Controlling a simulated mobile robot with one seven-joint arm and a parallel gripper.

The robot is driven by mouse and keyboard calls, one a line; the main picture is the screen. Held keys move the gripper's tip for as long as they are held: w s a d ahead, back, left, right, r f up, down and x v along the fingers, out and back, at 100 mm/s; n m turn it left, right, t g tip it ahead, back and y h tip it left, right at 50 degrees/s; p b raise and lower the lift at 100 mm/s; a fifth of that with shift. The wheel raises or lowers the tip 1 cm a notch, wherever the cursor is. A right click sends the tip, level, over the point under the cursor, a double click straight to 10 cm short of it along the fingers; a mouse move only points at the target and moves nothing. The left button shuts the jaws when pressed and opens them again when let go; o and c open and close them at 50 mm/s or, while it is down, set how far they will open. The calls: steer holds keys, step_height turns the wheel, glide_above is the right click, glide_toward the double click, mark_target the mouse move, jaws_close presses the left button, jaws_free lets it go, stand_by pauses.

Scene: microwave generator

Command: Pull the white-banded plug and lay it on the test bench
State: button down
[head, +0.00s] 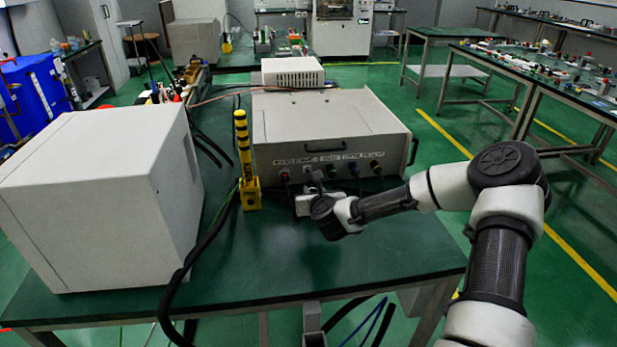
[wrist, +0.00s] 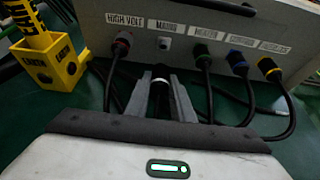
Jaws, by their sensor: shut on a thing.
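My gripper (wrist: 163,98) is shut on the white-banded plug (wrist: 160,86), a dark plug with a pale band between the two grey fingers. The plug is in front of the panel and looks apart from the pale socket (wrist: 163,43) under the MAINS label. In the head view my gripper (head: 317,184) is low in front of the generator (head: 325,130), and the plug is too small to make out there. The green test bench (head: 300,275) lies below, with bare surface in front of the generator.
Red (wrist: 122,43), green (wrist: 203,57), blue (wrist: 237,63) and yellow (wrist: 268,67) plugs sit in the panel, their black cables hanging close to my gripper. A yellow-black post (head: 244,160) stands left. A large grey box (head: 95,200) fills the bench's left side.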

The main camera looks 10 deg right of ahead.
steer(key=shift+f+b, duration=1.5)
steer(key=shift+f, duration=0.3)
steer(key=c, duration=1.5)
jaws_free()
steer(key=shift+o, duration=0.2)
steer(key=shift+s, duration=0.1)
steer(key=p+v, duration=0.3)
steer(key=v, duration=1.4)
steer(key=shift+s+r, duration=0.1)
